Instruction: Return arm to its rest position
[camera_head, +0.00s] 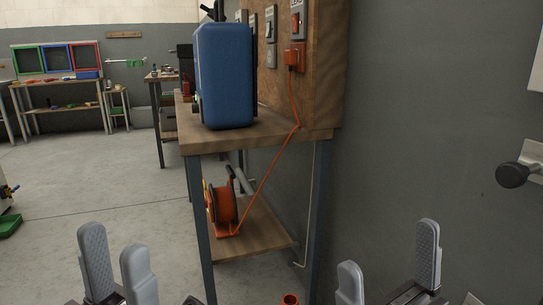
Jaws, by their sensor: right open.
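My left gripper (114,250) is at the bottom left, with a visible gap between its grey fingers and nothing in it. My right gripper (388,254) is at the bottom right, open and empty, its fingers wide apart. Both are in front of the workbench and touch nothing that I can see. An orange hose or cord reel (223,207) stands on the bench's lower shelf. Its orange cord (270,165) runs up past the bench edge to an orange plug (293,59) at a wall socket. The arms behind the grippers are mostly out of view.
The wooden workbench (240,140) carries a blue case (224,75) close to its front edge. A grey wall (430,130) with a dark knob (512,174) is on the right. An orange round object (290,299) shows at the bottom edge. Open floor (90,180) lies to the left.

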